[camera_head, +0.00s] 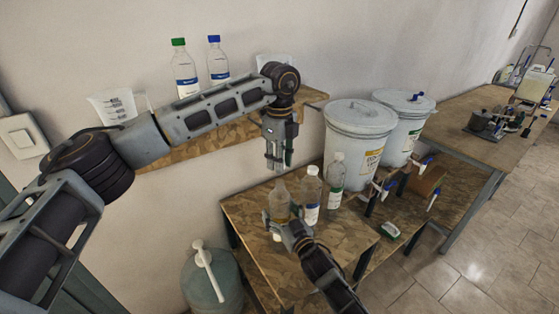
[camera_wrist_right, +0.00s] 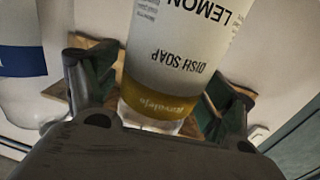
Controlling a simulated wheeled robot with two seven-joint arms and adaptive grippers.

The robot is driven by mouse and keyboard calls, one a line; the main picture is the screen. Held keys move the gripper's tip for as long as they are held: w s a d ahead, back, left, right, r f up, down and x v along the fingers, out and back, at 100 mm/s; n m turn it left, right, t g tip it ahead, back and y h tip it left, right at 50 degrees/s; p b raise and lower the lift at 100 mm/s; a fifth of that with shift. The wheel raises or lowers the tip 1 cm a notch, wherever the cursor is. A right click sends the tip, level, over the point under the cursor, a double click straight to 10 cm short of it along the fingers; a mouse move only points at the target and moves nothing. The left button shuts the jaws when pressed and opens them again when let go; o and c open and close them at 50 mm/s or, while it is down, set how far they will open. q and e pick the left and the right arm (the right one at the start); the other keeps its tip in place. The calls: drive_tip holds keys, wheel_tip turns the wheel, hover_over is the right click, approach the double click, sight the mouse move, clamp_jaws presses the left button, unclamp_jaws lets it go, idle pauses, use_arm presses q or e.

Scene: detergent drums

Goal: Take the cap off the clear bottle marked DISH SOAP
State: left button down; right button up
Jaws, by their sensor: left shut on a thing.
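The clear DISH SOAP bottle (camera_head: 281,197) stands upright near the left part of the wooden bench, with amber liquid in it. Its label reads upside down in the right wrist view (camera_wrist_right: 182,66). My right gripper (camera_head: 281,217) is shut around its lower body, one finger on each side. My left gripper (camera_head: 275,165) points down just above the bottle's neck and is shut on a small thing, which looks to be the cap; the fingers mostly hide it. I cannot tell whether it still touches the neck.
A white-labelled bottle (camera_head: 311,196) and a clear green-labelled bottle (camera_head: 336,173) stand close on the right. Two white drums (camera_head: 358,150) (camera_head: 405,128) stand behind.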

drive_tip(key=shift+s+d, duration=0.1)
drive_tip(key=shift+s, duration=0.05)
idle(0.3)
drive_tip(key=v, duration=1.1)
drive_tip(key=shift+s+d, duration=0.15)
drive_tip(key=shift+s, duration=0.15)
idle(0.3)
drive_tip(key=shift+f, duration=0.1)
idle(0.3)
